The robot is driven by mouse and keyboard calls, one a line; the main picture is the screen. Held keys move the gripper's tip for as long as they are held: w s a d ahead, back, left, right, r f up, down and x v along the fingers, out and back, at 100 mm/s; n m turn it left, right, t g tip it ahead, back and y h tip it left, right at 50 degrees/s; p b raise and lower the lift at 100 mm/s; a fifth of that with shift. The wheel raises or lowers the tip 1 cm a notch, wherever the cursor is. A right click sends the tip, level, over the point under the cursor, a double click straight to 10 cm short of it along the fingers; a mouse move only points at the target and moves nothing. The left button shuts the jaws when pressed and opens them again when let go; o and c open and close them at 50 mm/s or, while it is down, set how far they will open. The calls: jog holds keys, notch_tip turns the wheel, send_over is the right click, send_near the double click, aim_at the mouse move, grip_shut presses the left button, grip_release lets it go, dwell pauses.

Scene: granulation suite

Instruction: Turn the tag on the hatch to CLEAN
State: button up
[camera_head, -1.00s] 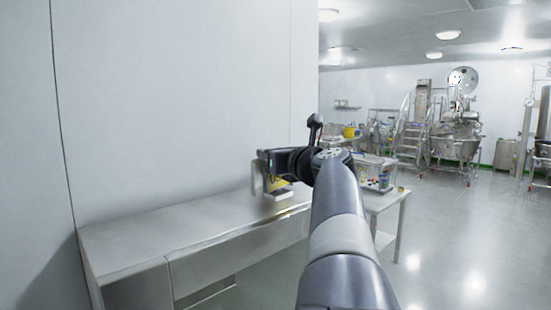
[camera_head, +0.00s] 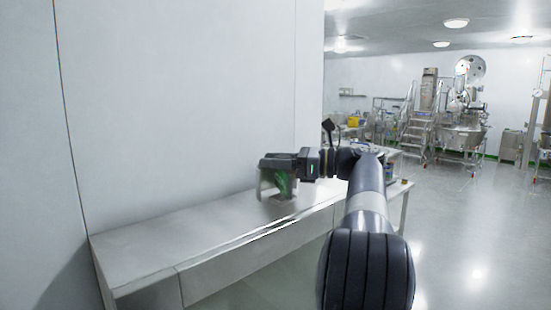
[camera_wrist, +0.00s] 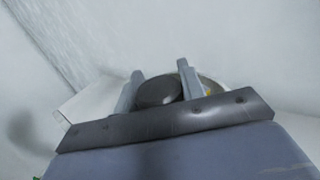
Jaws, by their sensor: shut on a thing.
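A pale rounded edge with a yellowish patch (camera_wrist: 208,88) shows behind the right finger. The hatch itself cannot be made out clearly.
The steel bench (camera_head: 150,255) runs along the white wall (camera_head: 190,110) and its top is bare at the left. Process machines and steps (camera_head: 420,125) stand at the back right. The floor (camera_head: 460,230) at the right is clear.

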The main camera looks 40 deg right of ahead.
jog(key=shift+n+g+y, duration=0.6)
jog(key=shift+g+y, duration=0.1)
jog(key=o, duration=1)
jog(key=shift+a, duration=0.1)
jog(key=shift+s, duration=0.1)
jog(key=v, duration=1)
jog(key=shift+s+d, duration=0.15)
jog(key=shift+d, duration=0.3)
